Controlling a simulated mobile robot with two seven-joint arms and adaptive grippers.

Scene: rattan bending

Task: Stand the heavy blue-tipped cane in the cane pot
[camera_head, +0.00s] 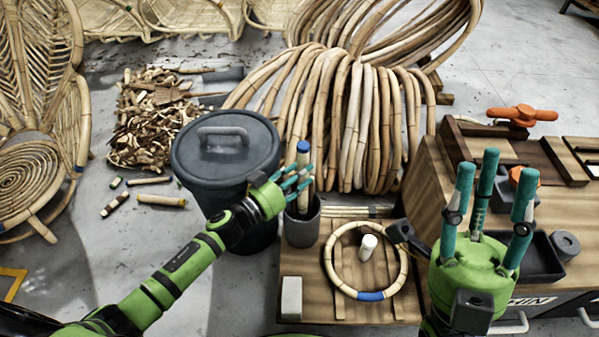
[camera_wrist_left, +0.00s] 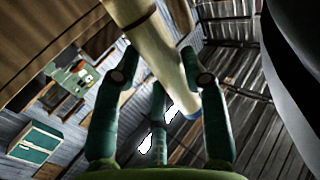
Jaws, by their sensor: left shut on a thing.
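The blue-tipped cane (camera_head: 303,169) is upright in the head view, blue end on top. Its lower end appears to pass into the mouth of the dark grey cane pot (camera_head: 302,231); how deep it goes is hidden. My left gripper (camera_head: 298,181) is shut on the cane just above the pot rim. In the left wrist view the pale cane (camera_wrist_left: 168,62) runs between the teal fingers, with its blue tip at the far end. My right gripper (camera_head: 493,180) is open and empty, fingers pointing up, at the right.
A lidded dark bin (camera_head: 225,150) stands just left of the pot, behind my left forearm. A cane ring (camera_head: 337,275) and a white cylinder (camera_head: 368,247) are on the wooden bench (camera_head: 320,308). Large rattan coils (camera_head: 345,120) lie behind. A workbench (camera_head: 430,175) stands at right.

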